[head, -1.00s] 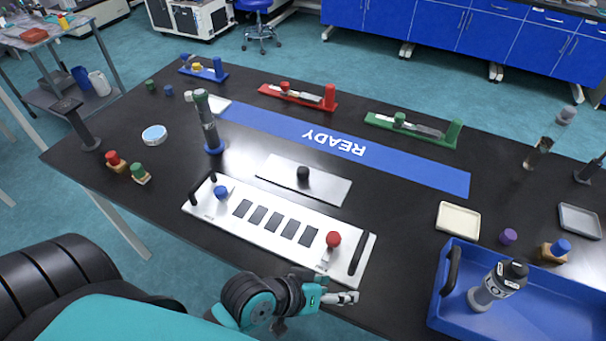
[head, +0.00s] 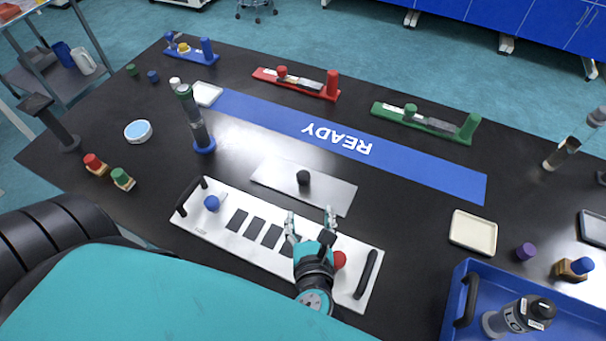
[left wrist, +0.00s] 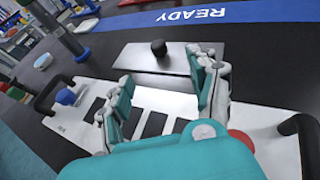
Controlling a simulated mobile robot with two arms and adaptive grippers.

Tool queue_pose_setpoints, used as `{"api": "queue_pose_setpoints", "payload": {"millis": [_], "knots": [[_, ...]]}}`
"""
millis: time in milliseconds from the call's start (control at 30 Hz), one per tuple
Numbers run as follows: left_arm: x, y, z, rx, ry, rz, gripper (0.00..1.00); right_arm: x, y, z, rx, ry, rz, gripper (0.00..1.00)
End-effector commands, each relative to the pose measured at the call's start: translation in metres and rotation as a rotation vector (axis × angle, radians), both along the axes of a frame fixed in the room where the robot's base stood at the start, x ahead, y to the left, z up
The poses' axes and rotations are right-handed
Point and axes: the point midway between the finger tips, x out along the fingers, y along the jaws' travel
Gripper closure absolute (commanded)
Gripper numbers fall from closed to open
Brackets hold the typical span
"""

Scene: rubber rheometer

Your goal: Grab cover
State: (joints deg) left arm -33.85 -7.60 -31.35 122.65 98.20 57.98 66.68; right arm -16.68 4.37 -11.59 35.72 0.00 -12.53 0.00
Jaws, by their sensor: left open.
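The cover appears to be a flat silver-grey plate (head: 275,178) with a black knob (head: 303,177) in its middle. It lies flat on the black table behind the white panel. It also shows in the left wrist view (left wrist: 140,56), with its knob (left wrist: 158,47) clear of the fingers. My left gripper (head: 311,216) is open and empty above the white panel, in front of the plate, its fingers pointing at the plate and apart from the knob. The fingers also show in the left wrist view (left wrist: 160,84). My right gripper is not in view.
The white panel (head: 218,220) has dark slots, a blue knob (head: 212,203), a red knob (head: 340,259) and raised black handles. A blue tray (head: 455,300) holding a bottle (head: 520,316) stands at right. A blue READY strip (head: 420,173) lies behind the plate.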

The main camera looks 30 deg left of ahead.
Motion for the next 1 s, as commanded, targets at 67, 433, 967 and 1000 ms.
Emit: {"api": "queue_pose_setpoints", "payload": {"millis": [67, 433, 967, 1000], "knots": [[0.01, 0.007, -0.002, 0.001, -0.001, 0.005, 0.4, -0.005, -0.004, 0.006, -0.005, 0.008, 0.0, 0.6], [0.073, 0.045, -0.031, 0.006, -0.001, 0.002, 0.4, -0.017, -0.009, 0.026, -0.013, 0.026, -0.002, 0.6], [0.117, 0.077, -0.058, 0.008, -0.001, 0.002, 0.4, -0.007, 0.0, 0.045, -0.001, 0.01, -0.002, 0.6], [0.121, 0.079, -0.061, 0.007, -0.002, 0.001, 0.4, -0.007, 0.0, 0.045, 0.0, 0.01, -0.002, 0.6]]}}
